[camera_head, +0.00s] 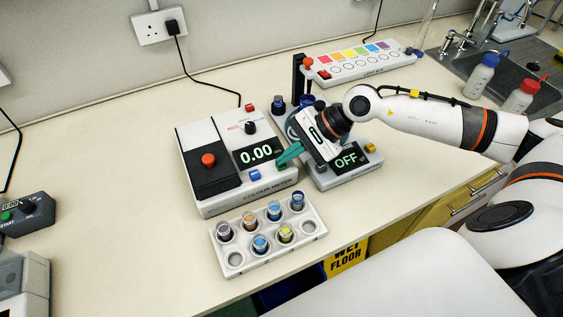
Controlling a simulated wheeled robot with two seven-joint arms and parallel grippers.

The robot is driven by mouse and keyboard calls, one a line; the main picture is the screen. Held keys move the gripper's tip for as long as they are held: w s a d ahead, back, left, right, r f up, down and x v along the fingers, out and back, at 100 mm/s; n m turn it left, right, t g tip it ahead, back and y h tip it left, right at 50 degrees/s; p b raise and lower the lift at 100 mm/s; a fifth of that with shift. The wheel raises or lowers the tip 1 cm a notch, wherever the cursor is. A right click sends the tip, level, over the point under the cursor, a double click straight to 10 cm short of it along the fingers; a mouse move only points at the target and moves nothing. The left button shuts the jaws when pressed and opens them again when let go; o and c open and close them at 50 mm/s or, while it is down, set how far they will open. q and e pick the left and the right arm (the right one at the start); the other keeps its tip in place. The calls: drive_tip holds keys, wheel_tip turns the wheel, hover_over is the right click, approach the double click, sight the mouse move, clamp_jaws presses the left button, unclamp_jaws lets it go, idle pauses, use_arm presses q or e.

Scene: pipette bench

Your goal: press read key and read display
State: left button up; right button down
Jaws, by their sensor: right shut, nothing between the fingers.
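The colour meter (222,190) is a white box on the bench with a black lid area and a red knob (208,160). Its display (258,153) reads 0.00 in pale digits. A blue key (255,175) sits below the display on the front part. A small green patch, perhaps another key, shows to its right, close under my fingertips. My right gripper (281,160) is shut and empty, its teal fingers pointing left and down at the meter's right front edge. I cannot tell whether the tips touch it. My left gripper is out of view.
A white rack (234,246) with several small coloured vials stands in front of the meter. A second device (368,170) showing OFF is partly behind my right gripper. A colour chart box (340,80) stands behind.

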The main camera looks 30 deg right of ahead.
sight(288, 167)
idle(0.3)
drive_tip(key=shift+r, duration=0.85)
wheel_tip(288, 167, up, 6)
drive_tip(key=shift+p, duration=0.9)
